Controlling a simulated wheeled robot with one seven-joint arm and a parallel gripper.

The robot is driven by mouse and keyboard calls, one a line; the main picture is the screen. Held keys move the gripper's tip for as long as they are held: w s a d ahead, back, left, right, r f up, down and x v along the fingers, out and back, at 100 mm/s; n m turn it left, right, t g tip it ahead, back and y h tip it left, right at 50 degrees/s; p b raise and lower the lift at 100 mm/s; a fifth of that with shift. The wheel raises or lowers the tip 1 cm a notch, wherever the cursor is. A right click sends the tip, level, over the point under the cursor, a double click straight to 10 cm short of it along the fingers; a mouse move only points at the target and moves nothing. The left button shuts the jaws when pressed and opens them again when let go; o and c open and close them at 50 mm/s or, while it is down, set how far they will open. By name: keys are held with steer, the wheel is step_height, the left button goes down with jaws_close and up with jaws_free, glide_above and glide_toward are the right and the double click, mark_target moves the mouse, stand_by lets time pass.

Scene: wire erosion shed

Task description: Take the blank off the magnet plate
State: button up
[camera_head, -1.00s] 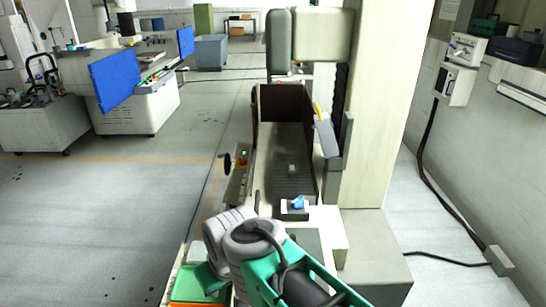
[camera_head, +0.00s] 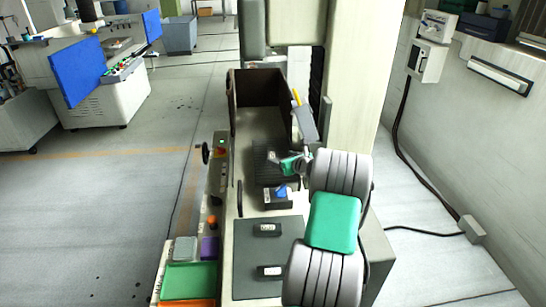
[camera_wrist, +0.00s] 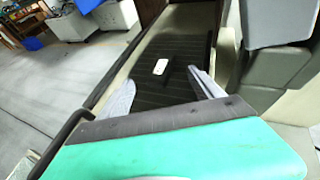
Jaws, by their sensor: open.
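The magnet plate is the dark, grooved plate (camera_head: 262,163) on the machine bed; it also shows in the wrist view (camera_wrist: 185,50). A small pale block, seemingly the blank (camera_wrist: 160,67), lies on it in the wrist view. In the head view my arm and gripper appear to cover the blank. My gripper (camera_head: 280,160) is over the plate, with its two grey fingers (camera_wrist: 162,77) spread apart. In the wrist view the blank shows between and a little beyond the fingertips. Nothing is between the fingers; the height above the plate is hard to tell.
A small box with a blue piece (camera_head: 280,190) stands just in front of the plate. Brown tank walls (camera_head: 260,85) rise behind. A green tray (camera_head: 188,280) is at lower left. The machine column (camera_head: 357,90) stands right.

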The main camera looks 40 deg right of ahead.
mark_target(274, 157)
steer(key=shift+w+d+f+m, duration=0.2)
steer(key=shift+w+d+m, duration=0.1)
steer(key=shift+d, duration=0.05)
steer(key=p+x, duration=0.1)
steer(key=x, duration=0.2)
steer(key=p+x, duration=0.1)
steer(key=x, duration=0.3)
steer(key=shift+w+a+f+p, duration=0.1)
steer(key=shift+a+p, duration=0.1)
steer(key=shift+p, duration=0.2)
steer(key=shift+c, duration=0.2)
steer(key=shift+f, duration=0.1)
jaws_close()
